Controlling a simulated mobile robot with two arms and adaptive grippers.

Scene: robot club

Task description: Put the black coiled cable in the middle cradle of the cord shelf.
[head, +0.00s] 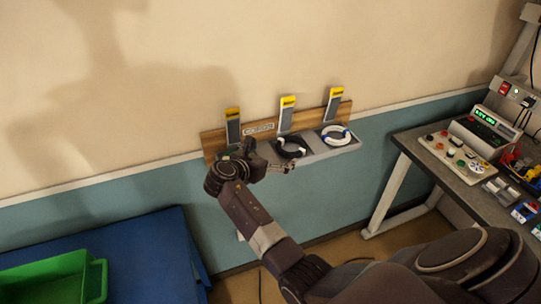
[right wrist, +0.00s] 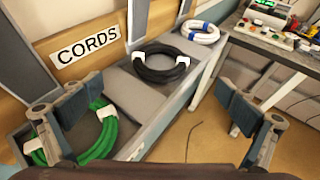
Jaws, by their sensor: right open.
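The black coiled cable (head: 291,148) lies in the middle cradle of the cord shelf (head: 345,149), under the middle yellow-topped upright. In the right wrist view the black coil (right wrist: 160,77) has white ties and lies flat, with no finger touching it. My right gripper (head: 273,160) is in front of the shelf's left and middle part. In its wrist view the gripper (right wrist: 160,112) is open and empty, its fingers apart on the near side of the black coil. My left gripper is not in view.
A green coil (right wrist: 100,143) lies in the left cradle, close to the left finger. A white-and-blue coil (head: 335,134) lies in the right cradle. A bench (head: 430,160) with instruments stands at right. A green bin (head: 55,280) sits on a blue surface (head: 150,250) at lower left.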

